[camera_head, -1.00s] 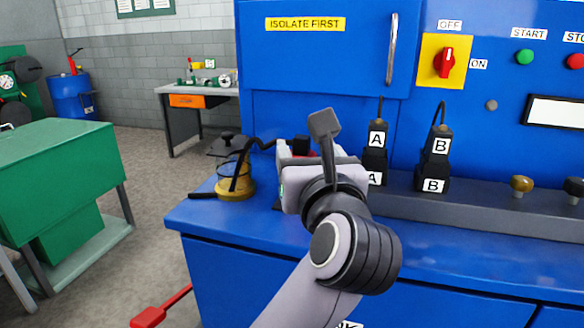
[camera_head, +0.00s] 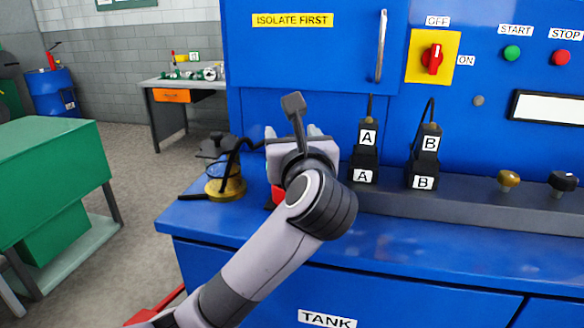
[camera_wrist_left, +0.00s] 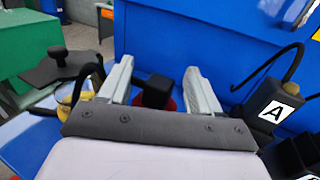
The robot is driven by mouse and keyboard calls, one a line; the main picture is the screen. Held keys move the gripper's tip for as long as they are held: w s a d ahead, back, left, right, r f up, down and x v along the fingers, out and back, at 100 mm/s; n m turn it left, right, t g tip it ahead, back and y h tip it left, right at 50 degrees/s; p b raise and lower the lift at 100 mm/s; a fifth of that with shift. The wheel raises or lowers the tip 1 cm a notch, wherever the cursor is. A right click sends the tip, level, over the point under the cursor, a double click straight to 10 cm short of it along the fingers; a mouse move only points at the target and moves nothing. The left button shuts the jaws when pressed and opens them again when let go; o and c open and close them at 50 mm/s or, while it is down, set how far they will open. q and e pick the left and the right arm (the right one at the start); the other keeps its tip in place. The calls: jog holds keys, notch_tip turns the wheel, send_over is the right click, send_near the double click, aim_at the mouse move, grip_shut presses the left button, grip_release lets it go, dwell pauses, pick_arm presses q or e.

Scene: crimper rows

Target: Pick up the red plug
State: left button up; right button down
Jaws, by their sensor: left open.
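A red thing (camera_head: 277,195), likely the red plug, shows only as a small patch behind my left wrist in the head view. In the left wrist view a black block (camera_wrist_left: 157,92) with a red part (camera_wrist_left: 170,105) at its lower right shows between the fingers. The rest is hidden by the gripper body. My left gripper (camera_head: 292,132) is open, its two pale fingers (camera_wrist_left: 158,68) apart on either side of the black block in the picture. I cannot tell how far the fingertips are from it. My right gripper is not in view.
Black plugs A (camera_head: 365,155) and B (camera_head: 425,158) stand on the grey ledge right of the gripper. A glass pot with a yellow base (camera_head: 226,187) stands close on the left. The blue bench top (camera_head: 430,240) is clear at front right. A red bar (camera_head: 155,305) shows lower left.

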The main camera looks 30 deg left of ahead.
pick_arm(q)
grip_shut()
jog(key=shift+r, duration=0.1)
